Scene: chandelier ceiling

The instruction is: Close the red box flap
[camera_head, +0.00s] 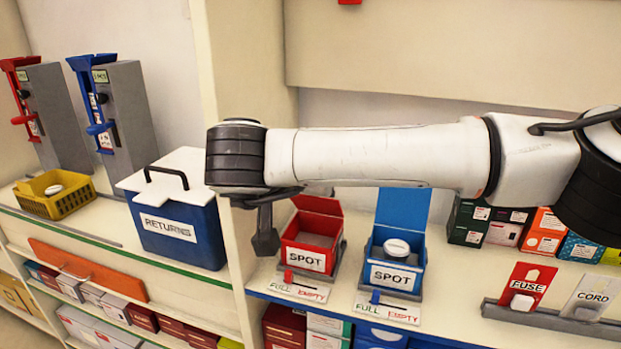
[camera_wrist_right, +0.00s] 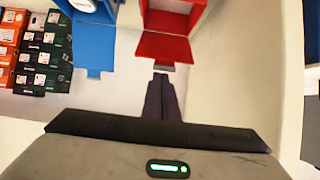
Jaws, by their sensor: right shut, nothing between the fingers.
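The red box (camera_head: 309,245) stands on the shelf with a white SPOT label on its front. Its red flap (camera_head: 318,205) is open and stands up at the back. In the right wrist view the flap (camera_wrist_right: 165,47) and its small tab show just beyond my fingertips. My right gripper (camera_head: 265,245) hangs at the left of the red box, below my arm. Its dark fingers (camera_wrist_right: 161,78) are together and empty, with the tips close to the flap's tab; I cannot tell whether they touch. My left gripper is not in view.
A blue box (camera_head: 393,269) with an open flap, holding a white round item, stands right of the red box. A shelf divider (camera_head: 237,200) rises close to the left of my gripper. The blue RETURNS cooler (camera_head: 178,225) is beyond it. Cartons (camera_head: 467,221) stand farther right.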

